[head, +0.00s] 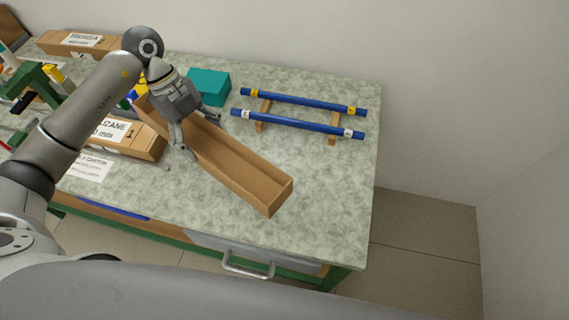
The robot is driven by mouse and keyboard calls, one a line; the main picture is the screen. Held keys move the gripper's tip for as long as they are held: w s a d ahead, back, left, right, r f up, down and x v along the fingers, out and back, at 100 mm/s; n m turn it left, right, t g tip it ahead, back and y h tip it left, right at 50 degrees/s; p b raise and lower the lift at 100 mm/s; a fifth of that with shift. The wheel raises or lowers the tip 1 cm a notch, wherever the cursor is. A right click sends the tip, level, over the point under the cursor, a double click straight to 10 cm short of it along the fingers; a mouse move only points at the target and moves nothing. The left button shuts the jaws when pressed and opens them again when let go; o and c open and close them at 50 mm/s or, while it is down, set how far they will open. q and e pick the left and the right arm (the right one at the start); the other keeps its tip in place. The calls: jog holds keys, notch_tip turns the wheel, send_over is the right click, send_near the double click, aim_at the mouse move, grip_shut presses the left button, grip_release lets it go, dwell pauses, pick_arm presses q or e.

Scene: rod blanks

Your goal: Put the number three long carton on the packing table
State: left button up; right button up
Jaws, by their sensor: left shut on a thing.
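A long open brown carton (236,167) lies slantwise over the right part of the table, its near end toward the lower right. No number shows on the sides I can see. My left gripper (187,143) is shut on this long carton near its far half, with fingers at its walls. I cannot tell whether the carton touches the tabletop. The table (330,210) has a mottled grey-green top and green legs. Another carton (148,143) with a white label and a 1 lies to the left, partly behind my arm. My right gripper is not in view.
Two blue rods (300,124) rest on wooden supports (333,127) at the back right. A teal box (209,87) stands behind the gripper. A labelled carton (58,42) lies at the back left, and a paper sheet (90,168) at the front left. The table's front right is clear.

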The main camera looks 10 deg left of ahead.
aim_at(240, 155)
pick_arm(q)
jog(key=shift+d, duration=0.15)
jog(key=d+f+p, duration=0.1)
jog(key=d, duration=0.1)
jog(key=d+f+p, duration=0.1)
jog(key=d, duration=0.1)
jog(key=d+f+p, duration=0.1)
jog(key=d, duration=0.2)
jog(key=shift+w+f, duration=0.1)
jog(key=shift+w, duration=0.25)
jog(key=d+f, duration=0.3)
jog(key=d+f+p, duration=0.1)
jog(key=f, duration=0.1)
jog(key=shift+w+d+f, duration=0.1)
jog(key=shift+w+d, duration=0.15)
jog(key=shift+w, duration=0.15)
jog(key=shift+d+f, duration=0.4)
jog(key=shift+f, duration=0.1)
jog(key=shift+d+f+p, duration=0.2)
jog(key=shift+f+p, duration=0.45)
jog(key=shift+f, duration=0.5)
jog(key=shift+w+f, duration=0.1)
jog(key=shift+f, duration=0.5)
jog(key=o, duration=1)
